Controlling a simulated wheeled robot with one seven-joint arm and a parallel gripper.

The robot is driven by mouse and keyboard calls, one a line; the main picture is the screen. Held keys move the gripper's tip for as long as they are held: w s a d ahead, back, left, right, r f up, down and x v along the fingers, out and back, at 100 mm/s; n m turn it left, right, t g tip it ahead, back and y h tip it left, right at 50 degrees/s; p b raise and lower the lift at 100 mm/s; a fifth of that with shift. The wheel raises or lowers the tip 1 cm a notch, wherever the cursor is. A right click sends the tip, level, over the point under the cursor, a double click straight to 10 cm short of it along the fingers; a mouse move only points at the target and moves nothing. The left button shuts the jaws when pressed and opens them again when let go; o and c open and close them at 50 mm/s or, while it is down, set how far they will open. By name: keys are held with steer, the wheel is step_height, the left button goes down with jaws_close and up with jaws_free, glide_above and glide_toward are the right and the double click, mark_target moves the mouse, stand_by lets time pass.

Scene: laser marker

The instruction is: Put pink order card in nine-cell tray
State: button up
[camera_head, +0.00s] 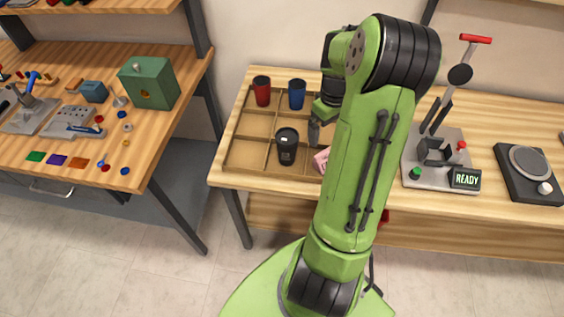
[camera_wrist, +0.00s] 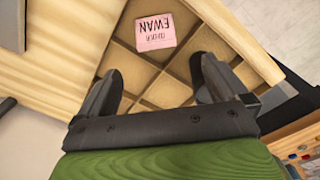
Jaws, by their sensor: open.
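The pink order card (camera_wrist: 155,33), printed with "ORDER EWAN", shows inside the outline of the wooden nine-cell tray (camera_wrist: 213,17) in the wrist view. In the head view the card (camera_head: 321,160) is at the tray's front right part, mostly hidden behind my arm. I cannot tell whether it lies flat in one cell or rests on a divider. The tray (camera_head: 229,150) is on the middle table. My gripper (camera_wrist: 153,82) is open above the tray, its fingers apart and empty, with the card beyond the fingertips. In the head view my gripper (camera_head: 314,133) is partly hidden by my arm.
A red cup (camera_head: 262,91), a blue cup (camera_head: 297,94) and a black labelled cup (camera_head: 286,147) stand in the tray. Right of my arm are a lever press (camera_head: 437,150) with a READY display (camera_head: 466,179) and a scale-like device (camera_head: 530,165). A cluttered workbench (camera_head: 150,60) stands left.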

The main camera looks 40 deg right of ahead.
steer(key=w+a+r+t+h, duration=0.1)
steer(key=a+r+t+h, duration=0.1)
steer(key=a+r, duration=1.1)
steer(key=s+a+r+t+y, duration=0.1)
steer(key=s+a, duration=0.4)
steer(key=a, duration=0.3)
steer(key=s+a+r+t+y, duration=0.1)
steer(key=s+a+t, duration=0.1)
steer(key=s+a, duration=0.4)
steer(key=a, duration=0.2)
steer(key=shift+a+r+n+t, duration=0.2)
steer(key=shift+a+n+t, duration=0.1)
steer(key=shift+a, duration=0.05)
